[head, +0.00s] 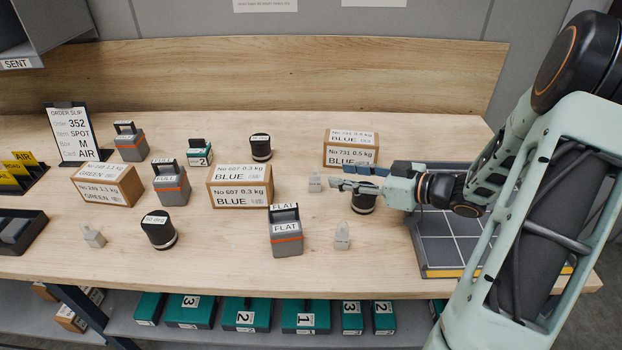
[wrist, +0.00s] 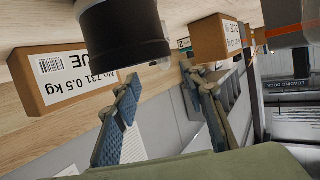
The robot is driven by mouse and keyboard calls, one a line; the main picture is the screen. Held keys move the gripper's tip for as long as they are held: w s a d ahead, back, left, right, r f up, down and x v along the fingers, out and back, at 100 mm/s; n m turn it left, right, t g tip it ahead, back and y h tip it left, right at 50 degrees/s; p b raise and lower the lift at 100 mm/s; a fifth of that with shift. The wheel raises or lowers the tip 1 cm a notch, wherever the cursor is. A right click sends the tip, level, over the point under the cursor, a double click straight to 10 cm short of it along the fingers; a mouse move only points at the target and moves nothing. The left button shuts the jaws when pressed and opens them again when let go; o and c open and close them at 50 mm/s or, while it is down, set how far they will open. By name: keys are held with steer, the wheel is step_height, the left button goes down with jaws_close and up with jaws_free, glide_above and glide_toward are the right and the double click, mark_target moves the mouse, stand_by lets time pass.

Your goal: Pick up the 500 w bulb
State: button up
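Several small pale, translucent pieces that look like bulbs stand on the table: one just left of my fingertips (head: 315,181), one in front (head: 342,236) and one at the far left (head: 93,237). Their labels are too small to read, so I cannot tell which is 500 W. My gripper (head: 340,178) reaches in from the right, low over the table, fingers pointing left. In the wrist view its blue-padded fingers (wrist: 158,79) are apart with nothing between the pads. A small pale piece (wrist: 164,65) shows beyond the tips, partly hidden by a black cylinder (wrist: 123,32).
The black cylinder (head: 363,203) stands close beside my gripper. A FLAT-labelled grey block (head: 286,240) and the BLUE 607 box (head: 240,197) stand to the left. A gridded tray (head: 458,272) lies under my arm.

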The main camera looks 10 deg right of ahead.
mark_target(319, 173)
steer(key=x, duration=0.4)
steer(key=shift+a+f, duration=0.1)
steer(key=x, duration=0.5)
steer(key=shift+s+a+b, duration=0.15)
steer(key=shift+a+b, duration=0.05)
steer(key=shift+b, duration=0.1)
jaws_close()
